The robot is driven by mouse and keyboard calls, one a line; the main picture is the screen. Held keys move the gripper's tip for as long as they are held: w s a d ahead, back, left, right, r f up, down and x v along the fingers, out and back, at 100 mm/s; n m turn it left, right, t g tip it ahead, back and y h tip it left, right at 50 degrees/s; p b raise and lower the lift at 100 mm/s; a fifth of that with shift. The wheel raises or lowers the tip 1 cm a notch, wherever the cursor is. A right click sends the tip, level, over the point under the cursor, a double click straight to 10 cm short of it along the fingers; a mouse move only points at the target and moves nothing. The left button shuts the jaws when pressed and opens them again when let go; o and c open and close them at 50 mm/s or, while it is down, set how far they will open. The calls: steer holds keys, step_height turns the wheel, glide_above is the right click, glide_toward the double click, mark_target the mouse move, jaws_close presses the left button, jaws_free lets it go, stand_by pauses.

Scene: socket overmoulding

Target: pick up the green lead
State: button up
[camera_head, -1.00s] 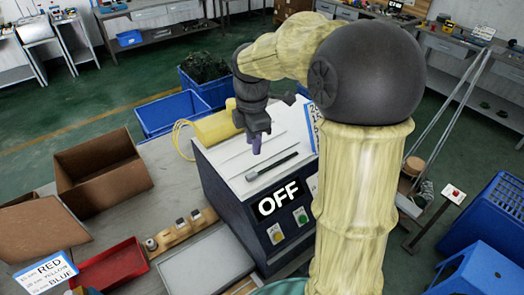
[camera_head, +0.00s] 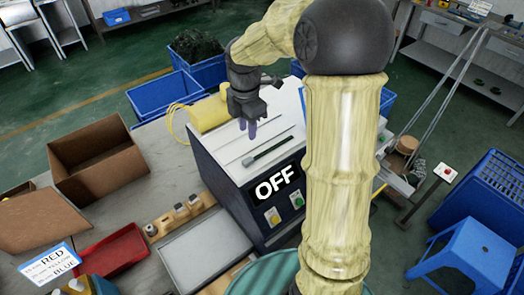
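I cannot make out a clearly green lead. A dark tool-like strip with a grey end (camera_head: 267,152) lies on the white top of the machine (camera_head: 228,150), whose sign reads OFF. A dark green tangled heap (camera_head: 198,42) fills a blue crate at the back, too small to tell what it is. My gripper (camera_head: 247,129) points down above the machine's top, behind the strip. Its two purple fingers show slightly apart with nothing seen between them. My arm hides part of the machine's right side.
A blue crate (camera_head: 165,97), an open cardboard box (camera_head: 95,160), a red tray (camera_head: 112,252), a grey tray (camera_head: 208,250) and a wooden holder (camera_head: 178,219) lie leftward. A blue stool (camera_head: 470,245) stands right.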

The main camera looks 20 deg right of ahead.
steer(key=p, duration=0.1)
glide_above(250, 159)
steer(key=f, duration=0.5)
steer(key=shift+w+f, duration=0.2)
steer(key=shift+w+a+f, duration=0.1)
steer(key=shift+w+f, duration=0.05)
steer(key=shift+f, duration=0.2)
steer(key=shift+s, duration=0.2)
steer(key=shift+f+p, duration=1.1)
steer(key=shift+f, duration=1.45)
steer(key=shift+s, duration=0.1)
steer(key=shift+c, duration=0.2)
jaws_close()
